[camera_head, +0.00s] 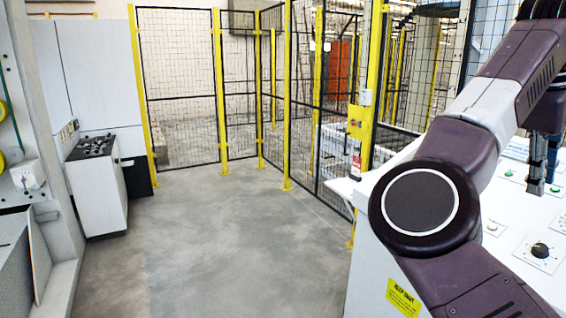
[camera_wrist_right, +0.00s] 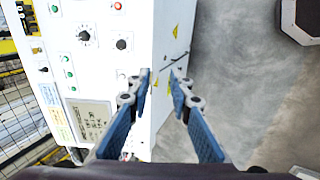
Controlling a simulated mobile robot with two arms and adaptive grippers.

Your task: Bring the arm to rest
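My right arm (camera_head: 470,170) comes in at the right of the head view, bent at a large round elbow joint. My right gripper (camera_head: 543,182) hangs down at the right edge, in front of or over the white control panel; I cannot tell how far away the panel is. In the right wrist view the gripper (camera_wrist_right: 160,82) shows two blue-padded fingers with a gap between them and nothing held. My left gripper is not in view.
The white control cabinet (camera_head: 376,250) has knobs and buttons; its panel (camera_wrist_right: 95,65) also shows in the wrist view. Yellow-posted mesh fencing (camera_head: 180,80) closes the back. A small white console (camera_head: 97,190) stands left. The grey floor (camera_head: 220,250) between is clear.

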